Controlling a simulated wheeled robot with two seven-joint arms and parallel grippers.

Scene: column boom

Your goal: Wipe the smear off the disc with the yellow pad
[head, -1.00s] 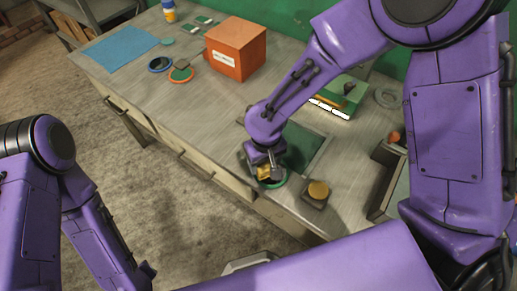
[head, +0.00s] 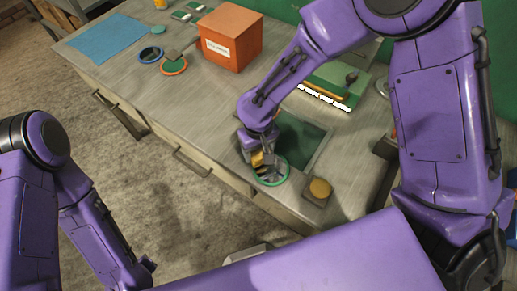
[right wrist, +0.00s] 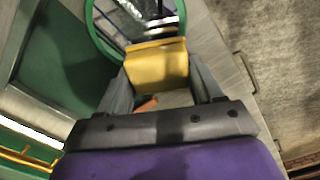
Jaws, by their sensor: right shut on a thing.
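The disc is a dark, shiny round with a green rim (head: 285,174), lying near the front edge of the bench. In the right wrist view its green rim (right wrist: 91,30) frames a dark surface with pale streaks; I cannot tell which marks are the smear. My right gripper (head: 257,158) is shut on the yellow pad (right wrist: 157,68), over the near left part of the disc. I cannot tell whether the pad touches the disc. My left arm is at the left, with its gripper out of view.
A block with a round yellow top (head: 319,188) stands right of the disc. A dark green panel (head: 300,140) lies behind it. An orange box (head: 231,38), a blue-rimmed disc (head: 150,55), an orange-rimmed disc (head: 174,67) and a blue sheet (head: 108,38) lie farther left.

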